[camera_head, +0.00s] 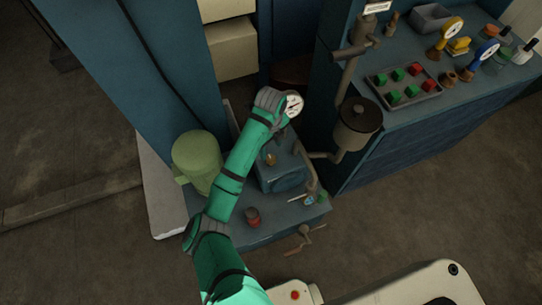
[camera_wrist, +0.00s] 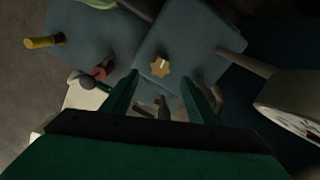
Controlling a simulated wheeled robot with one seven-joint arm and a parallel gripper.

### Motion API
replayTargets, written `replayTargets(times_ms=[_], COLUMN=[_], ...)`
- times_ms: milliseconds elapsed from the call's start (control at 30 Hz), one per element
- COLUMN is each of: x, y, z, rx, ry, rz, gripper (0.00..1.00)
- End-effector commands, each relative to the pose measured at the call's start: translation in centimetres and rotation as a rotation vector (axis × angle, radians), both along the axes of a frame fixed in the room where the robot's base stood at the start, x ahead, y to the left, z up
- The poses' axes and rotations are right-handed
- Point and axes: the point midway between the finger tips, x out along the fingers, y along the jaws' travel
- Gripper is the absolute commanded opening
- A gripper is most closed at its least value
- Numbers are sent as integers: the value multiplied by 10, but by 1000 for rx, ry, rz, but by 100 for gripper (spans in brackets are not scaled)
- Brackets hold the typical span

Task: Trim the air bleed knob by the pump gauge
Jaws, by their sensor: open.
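The air bleed knob (camera_wrist: 160,66) is a small brass, star-shaped knob with a pale mark, on top of a blue block. In the head view the same knob (camera_head: 271,159) shows just right of my arm. The white-faced pump gauge (camera_head: 292,105) stands beyond it, beside the end of my arm; in the wrist view the gauge (camera_wrist: 297,118) is partly cut off at the right edge. My gripper (camera_wrist: 160,82) is open and empty, its dark green fingers pointing towards the knob, one to each side in the picture. I cannot tell the remaining distance. The fingers are not clear in the head view.
A red knob (camera_head: 253,217) and a valve handle (camera_head: 305,238) are at the front of the pump base. A green motor (camera_head: 198,158) stands left of my arm. A grey pipe and pot (camera_head: 357,124) stand right. A blue bench with a button tray (camera_head: 403,85) is further right.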

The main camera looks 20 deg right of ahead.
Motion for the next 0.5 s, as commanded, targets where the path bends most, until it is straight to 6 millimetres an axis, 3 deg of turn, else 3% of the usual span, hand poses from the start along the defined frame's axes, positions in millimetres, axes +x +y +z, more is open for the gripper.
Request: replayTargets(times_ms=[300, 500], x=[-1, 0], y=[0, 0], z=[-55, -72], rx=[-2, -1], ry=[1, 0], rz=[2, 1], gripper=[53, 53])
